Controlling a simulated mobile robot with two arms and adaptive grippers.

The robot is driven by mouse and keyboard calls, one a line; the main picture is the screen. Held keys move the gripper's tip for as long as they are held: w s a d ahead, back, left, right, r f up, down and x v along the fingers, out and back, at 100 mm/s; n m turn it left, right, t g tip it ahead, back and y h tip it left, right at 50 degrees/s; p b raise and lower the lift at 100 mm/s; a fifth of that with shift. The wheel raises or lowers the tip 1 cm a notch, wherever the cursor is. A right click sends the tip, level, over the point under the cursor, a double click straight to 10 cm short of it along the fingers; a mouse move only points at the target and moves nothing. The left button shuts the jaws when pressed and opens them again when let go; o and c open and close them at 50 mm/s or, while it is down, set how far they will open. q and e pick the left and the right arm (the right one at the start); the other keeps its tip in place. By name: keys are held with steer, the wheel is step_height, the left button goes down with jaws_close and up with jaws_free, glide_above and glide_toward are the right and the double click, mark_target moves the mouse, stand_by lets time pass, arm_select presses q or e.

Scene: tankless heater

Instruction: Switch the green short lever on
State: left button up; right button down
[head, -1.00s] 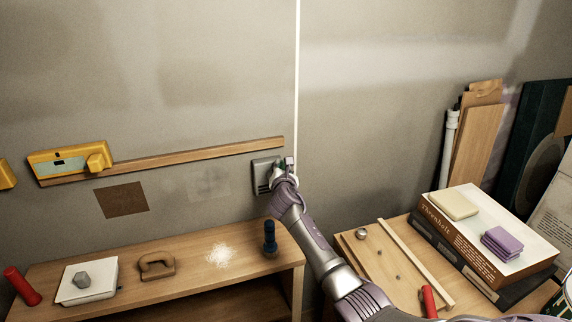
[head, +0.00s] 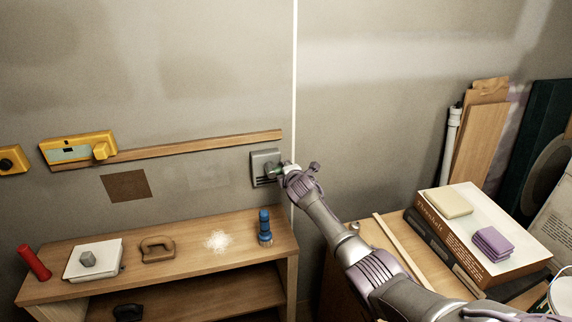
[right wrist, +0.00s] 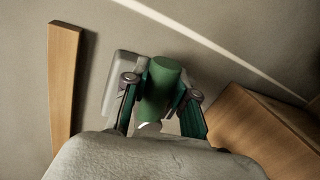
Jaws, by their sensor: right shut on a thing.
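The green short lever (right wrist: 164,84) is a stubby green cylinder in the right wrist view. It sits on a grey wall box (head: 262,160), and a bit of its green shows in the head view (head: 277,170). My right gripper (right wrist: 158,104) is shut on the lever, with one finger on each side of it. In the head view my right gripper (head: 284,171) is at the right side of the box, partly covering the lever. My left gripper is out of view.
A wooden rail (head: 200,146) and yellow devices (head: 80,148) are on the wall to the left. Below is a wooden shelf (head: 190,255) with a blue flashlight (head: 264,226) near its right end. Books (head: 480,240) lie on the right table.

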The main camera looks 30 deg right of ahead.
steer(key=shift+f+m+y, duration=0.3)
steer(key=shift+f+m, duration=0.05)
steer(key=shift+m, duration=0.15)
steer(key=shift+f, duration=0.15)
steer(key=c, duration=0.9)
jaws_free()
steer(key=v, duration=1.2)
steer(key=shift+d+f, duration=0.1)
